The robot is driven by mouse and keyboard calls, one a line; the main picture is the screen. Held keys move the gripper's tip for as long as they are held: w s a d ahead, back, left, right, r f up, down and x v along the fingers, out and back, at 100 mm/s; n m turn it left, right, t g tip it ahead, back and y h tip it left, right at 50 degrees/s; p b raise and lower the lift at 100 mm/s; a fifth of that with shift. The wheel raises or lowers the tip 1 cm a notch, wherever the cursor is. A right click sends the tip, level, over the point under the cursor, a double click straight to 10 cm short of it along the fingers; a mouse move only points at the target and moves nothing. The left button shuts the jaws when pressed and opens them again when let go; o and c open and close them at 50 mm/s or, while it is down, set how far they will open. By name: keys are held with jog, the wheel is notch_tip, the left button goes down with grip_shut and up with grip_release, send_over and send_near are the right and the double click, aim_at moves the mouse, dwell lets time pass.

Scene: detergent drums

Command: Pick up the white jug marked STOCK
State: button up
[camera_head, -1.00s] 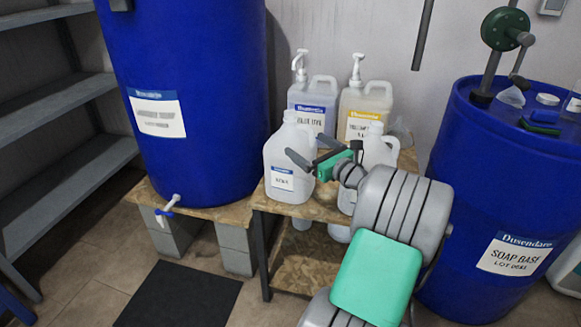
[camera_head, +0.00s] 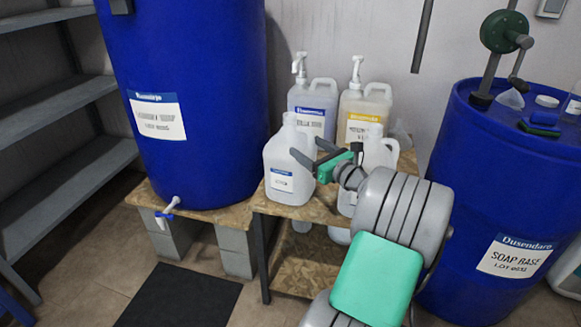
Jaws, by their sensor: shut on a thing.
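A white jug (camera_head: 277,158) with a blue-and-white label stands at the front left of the small wooden table; the small writing on its label is too blurred to read for sure. My gripper (camera_head: 313,156) reaches in from the right, with its dark fingers on either side of the jug's handle. It is shut on the handle, which the fingers and green gripper body partly hide. The jug is upright and appears to rest on the tabletop. A second white jug (camera_head: 378,153) stands just right, partly behind my arm; its label is hidden.
Two pump-top jugs, one blue-labelled (camera_head: 311,98) and one yellow-labelled (camera_head: 364,103), stand behind. A large blue drum (camera_head: 190,70) with a tap is close on the left. Another blue drum (camera_head: 490,180) stands right. A dark mat (camera_head: 180,298) lies on the floor.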

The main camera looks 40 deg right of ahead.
jog(key=shift+f, duration=0.15)
grip_shut()
jog(key=shift+r, duration=0.2)
